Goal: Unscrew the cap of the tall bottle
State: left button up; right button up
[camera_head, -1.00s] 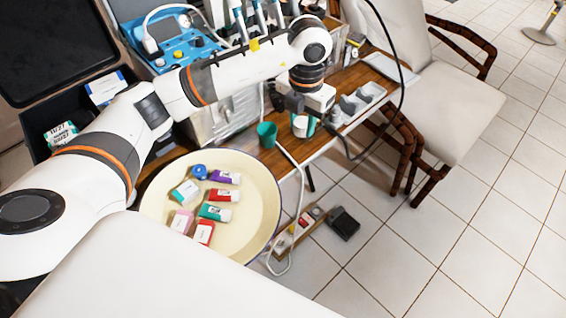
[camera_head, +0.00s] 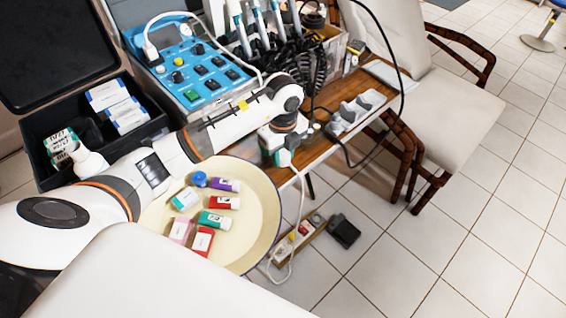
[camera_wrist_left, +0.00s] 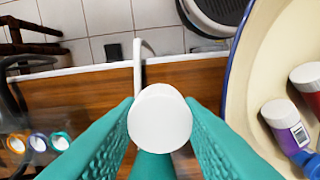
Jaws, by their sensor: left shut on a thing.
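My left gripper (camera_head: 283,157) is low over the wooden table's near edge, beside the round tray. In the left wrist view its two teal fingers (camera_wrist_left: 160,125) are closed on a white round-topped piece that looks like the cap (camera_wrist_left: 160,118). The cap's flat top faces the camera. A teal surface shows just below it between the fingers; I cannot tell what it belongs to. My right gripper is not in view.
The cream tray (camera_head: 262,205) holds several small coloured containers. A blue control unit (camera_head: 180,62) and upright handpieces stand behind my arm. A grey holder (camera_head: 357,110) sits on the wooden table (camera_head: 318,152). A white cable hangs over the table's front edge.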

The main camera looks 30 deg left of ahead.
aim_at(283, 171)
pick_arm(q)
jog(key=shift+f, duration=1.95)
jog(key=shift+f, duration=0.15)
jog(key=o, duration=1.1)
jog(key=shift+c, duration=0.2)
